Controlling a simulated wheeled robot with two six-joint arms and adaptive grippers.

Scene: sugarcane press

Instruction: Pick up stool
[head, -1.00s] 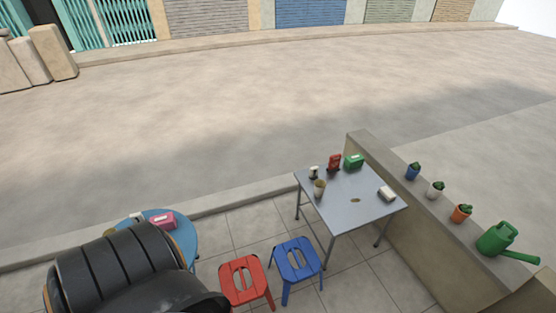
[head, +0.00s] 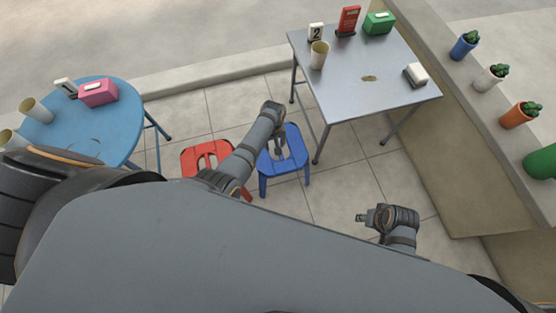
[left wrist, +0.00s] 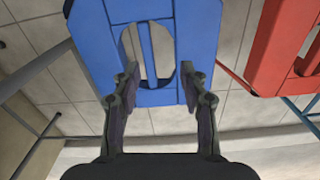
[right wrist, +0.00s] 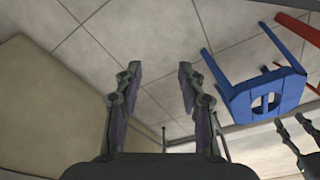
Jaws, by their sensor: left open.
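A blue stool (head: 295,158) stands upright on the tiles, with a seat slot split by a central bar. A red stool (head: 191,160) stands to its left, partly covered by my left arm. My left gripper (head: 279,147) is over the blue seat. In the left wrist view, its open fingers (left wrist: 162,72) point at the blue stool's slot (left wrist: 198,35), one on each side of the bar; contact is unclear. My right gripper (head: 361,218) is over bare floor, right of the stools. Its fingers stand apart and empty in the right wrist view (right wrist: 160,70).
A grey metal table (head: 350,90) with small items stands behind the blue stool. A round blue table (head: 60,128) is at the left. A low wall (head: 440,75) with potted plants runs along the right. Tiled floor (head: 340,190) is free between stool and wall.

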